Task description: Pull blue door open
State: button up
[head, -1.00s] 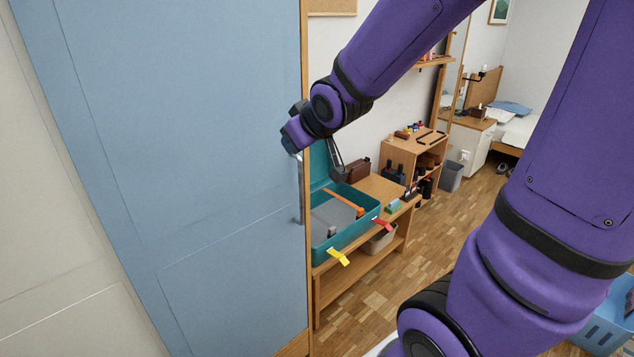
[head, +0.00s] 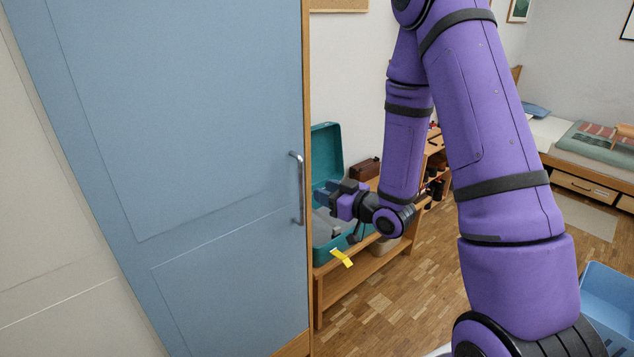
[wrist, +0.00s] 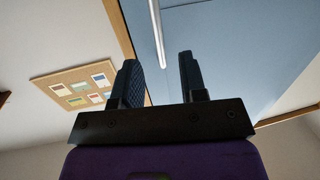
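The blue door (head: 190,130) fills the left of the head view and looks shut in its wooden frame. Its vertical metal handle (head: 300,188) is near the door's right edge. In the wrist view the handle (wrist: 157,35) shows as a pale bar beyond the fingertips, in line with the gap between them. My gripper (wrist: 159,72) is open, with two dark fingers apart and nothing between them. In the head view my gripper (head: 322,194) is to the right of the handle, apart from it. Its fingertips are hard to make out there.
A teal case (head: 327,150) with its lid up stands on a low wooden shelf (head: 335,285) right of the door, behind my gripper. A yellow tag (head: 341,258) hangs at its front. A blue bin (head: 608,295) stands at the lower right.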

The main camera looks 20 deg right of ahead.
aim_at(301, 182)
jog(key=shift+t, duration=0.3)
jog(key=x, duration=0.6)
jog(key=f+x, duration=0.1)
jog(key=x, duration=0.2)
jog(key=shift+w, duration=0.15)
jog(key=shift+c, duration=0.2)
grip_shut()
